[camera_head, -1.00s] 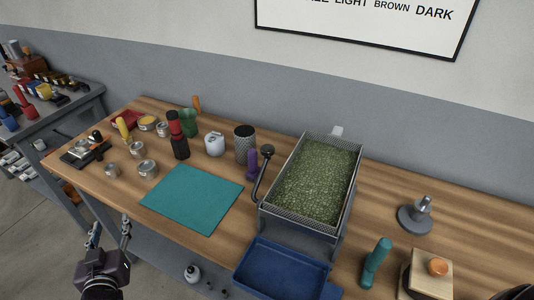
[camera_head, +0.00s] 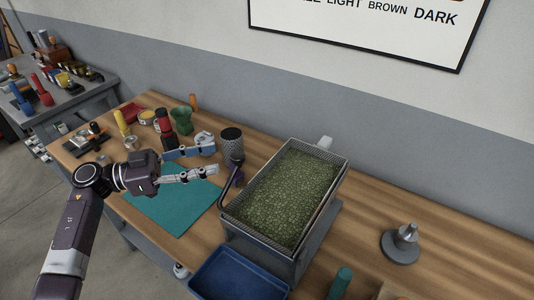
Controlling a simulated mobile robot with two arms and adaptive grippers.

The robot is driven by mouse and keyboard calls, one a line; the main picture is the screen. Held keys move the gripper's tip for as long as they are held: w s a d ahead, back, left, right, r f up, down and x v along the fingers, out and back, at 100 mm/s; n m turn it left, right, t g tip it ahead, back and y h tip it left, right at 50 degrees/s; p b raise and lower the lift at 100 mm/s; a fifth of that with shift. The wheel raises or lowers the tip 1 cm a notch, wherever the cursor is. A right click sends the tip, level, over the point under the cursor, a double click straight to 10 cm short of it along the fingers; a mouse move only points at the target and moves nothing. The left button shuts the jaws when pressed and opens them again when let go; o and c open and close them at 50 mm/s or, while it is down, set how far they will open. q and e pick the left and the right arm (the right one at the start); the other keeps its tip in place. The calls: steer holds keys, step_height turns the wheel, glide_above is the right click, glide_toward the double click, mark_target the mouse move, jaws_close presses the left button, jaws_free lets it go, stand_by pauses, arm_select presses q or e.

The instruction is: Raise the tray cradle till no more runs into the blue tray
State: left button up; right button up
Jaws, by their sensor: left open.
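The tray cradle (camera_head: 257,234) is a grey mesh-walled tray on a grey stand, full of green beans (camera_head: 290,190). Its crank-like handle (camera_head: 228,187) shows at its left side. The blue tray (camera_head: 240,273) lies below the cradle's front end, cut by the bottom edge of the picture. I see no beans in its visible part. My left gripper (camera_head: 214,154) is open and empty, its fingers pointing right, just left of the handle's upper end, apart from it as far as I can tell. My right gripper is not in view.
A teal mat (camera_head: 175,212) lies under my left arm. A dark mesh cup (camera_head: 232,144), a green cup (camera_head: 181,121) and red and black bottles stand behind the gripper. A metal weight-like piece (camera_head: 401,244) and a teal handle (camera_head: 340,283) are at right. The wood right of the cradle is mostly clear.

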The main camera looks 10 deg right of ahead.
mark_target(232, 156)
arm_select(q)
steer(key=shift+g, duration=0.5)
steer(key=d, duration=0.2)
steer(key=d+p, duration=0.1)
steer(key=d, duration=0.3)
steer(key=shift+s+d+f+p, duration=0.2)
steer(key=shift+s+p, duration=0.15)
steer(key=shift+p, duration=0.05)
steer(key=shift+d, duration=0.6)
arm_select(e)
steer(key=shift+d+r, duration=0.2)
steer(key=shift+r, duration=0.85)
arm_select(q)
steer(key=c, duration=1)
jaws_close()
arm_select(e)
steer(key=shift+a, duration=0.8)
